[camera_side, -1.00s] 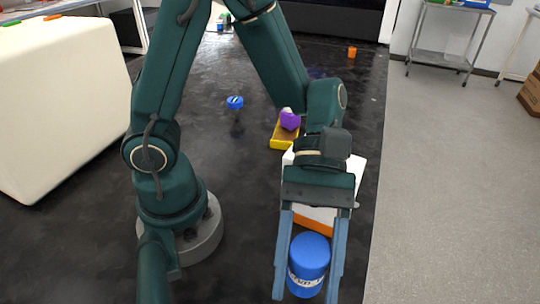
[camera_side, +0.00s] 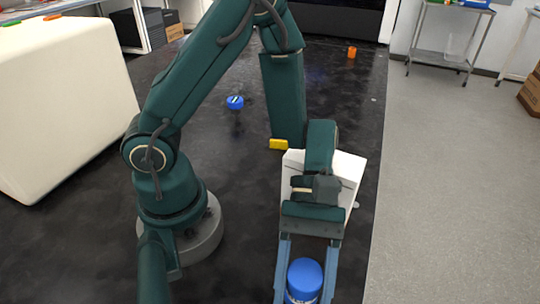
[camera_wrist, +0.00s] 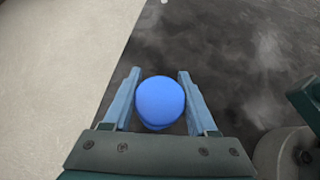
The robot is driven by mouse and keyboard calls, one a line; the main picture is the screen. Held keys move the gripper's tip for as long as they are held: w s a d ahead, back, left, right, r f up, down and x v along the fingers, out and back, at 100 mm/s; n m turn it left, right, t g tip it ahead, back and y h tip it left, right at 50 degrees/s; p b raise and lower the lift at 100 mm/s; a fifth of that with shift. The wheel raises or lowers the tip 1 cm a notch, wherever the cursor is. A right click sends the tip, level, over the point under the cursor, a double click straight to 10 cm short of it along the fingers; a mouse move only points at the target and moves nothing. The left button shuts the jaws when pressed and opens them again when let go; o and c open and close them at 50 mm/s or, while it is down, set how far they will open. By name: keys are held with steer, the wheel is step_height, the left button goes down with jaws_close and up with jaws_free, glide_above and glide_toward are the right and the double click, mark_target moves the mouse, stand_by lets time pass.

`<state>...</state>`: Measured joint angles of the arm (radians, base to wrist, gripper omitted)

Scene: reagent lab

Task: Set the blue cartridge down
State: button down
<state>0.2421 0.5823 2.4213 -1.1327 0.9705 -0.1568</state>
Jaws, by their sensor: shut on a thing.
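The blue cartridge (camera_side: 305,278) is a blue cylinder with a rounded top and a pale label band, at the bottom of the side view. In the wrist view the blue cartridge (camera_wrist: 160,101) shows from above. My gripper (camera_side: 305,290) has one blue finger on each side of the cartridge and is shut on it. The wrist view also shows my gripper (camera_wrist: 158,85) with the fingers flanking it. The cartridge's lower end is cut off by the frame edge in the side view, so I cannot tell how high it is above the black bench (camera_side: 235,190).
A white box (camera_side: 350,170) stands just behind my gripper, with a yellow block (camera_side: 278,144) beyond it. A blue-capped object (camera_side: 235,102) and an orange cup (camera_side: 352,52) are farther back. The bench's right edge borders the grey floor (camera_side: 450,180).

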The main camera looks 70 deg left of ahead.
steer(key=shift+f, duration=0.4)
steer(key=shift+c, duration=1)
jaws_free()
steer(key=shift+r, duration=0.15)
